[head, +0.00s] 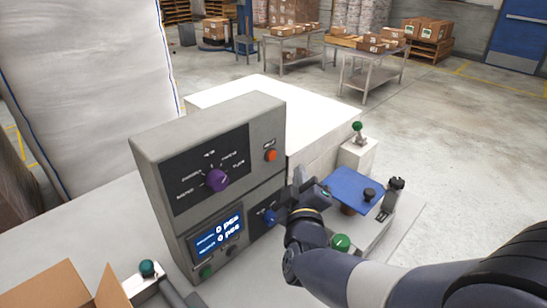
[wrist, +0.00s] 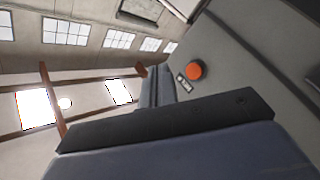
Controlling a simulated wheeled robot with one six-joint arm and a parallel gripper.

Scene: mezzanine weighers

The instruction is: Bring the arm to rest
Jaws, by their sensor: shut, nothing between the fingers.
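My gripper (head: 304,182) is shut and empty at the end of my dark arm. In the head view it is just to the right of the grey control box (head: 200,135), near its right edge. I cannot tell whether it touches the box. The wrist view shows my gripper's fingers (wrist: 158,85) close together, with the box's orange button (wrist: 195,70) beyond them to the right. In the head view the same button is at the box's upper right. The box also carries a purple knob (head: 217,180), a lit display (head: 218,233) and a blue knob (head: 269,216).
A blue plate (head: 352,188) with a black weight on it stands right of my gripper. A green knob (head: 341,242) is close to my wrist. An open cardboard box (head: 55,288) is at the lower left. Tables with cartons (head: 370,65) stand far back. Open floor lies to the right.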

